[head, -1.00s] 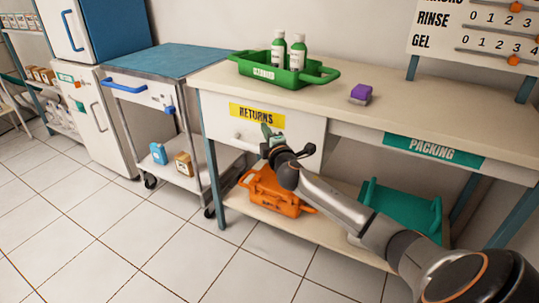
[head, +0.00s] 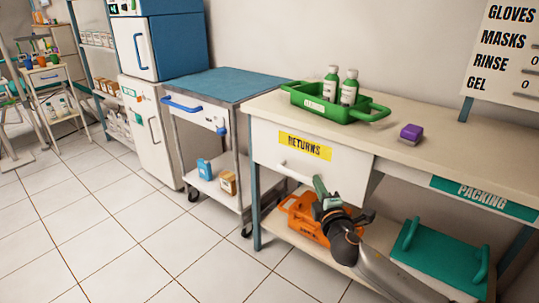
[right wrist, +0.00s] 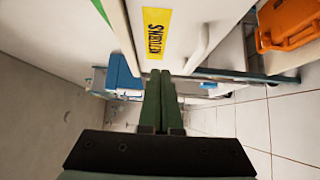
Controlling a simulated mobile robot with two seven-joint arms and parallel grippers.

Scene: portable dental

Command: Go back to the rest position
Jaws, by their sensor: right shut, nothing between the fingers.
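My right gripper (head: 321,190) is in front of the RETURNS drawer (head: 284,158) of the packing bench in the head view. Its green fingers are shut with nothing between them, and they also show closed together in the right wrist view (right wrist: 160,80). The arm comes in from the lower right. The drawer's handle (right wrist: 199,45) is beside the fingers in the right wrist view, apart from them. My left gripper is not in view.
A green tray (head: 316,106) with two bottles and a purple-topped block (head: 411,133) are on the bench. An orange crate (head: 301,221) and a teal crate (head: 440,260) are on the lower shelf. A blue-topped cart (head: 233,86) stands left. The tiled floor (head: 120,230) is open.

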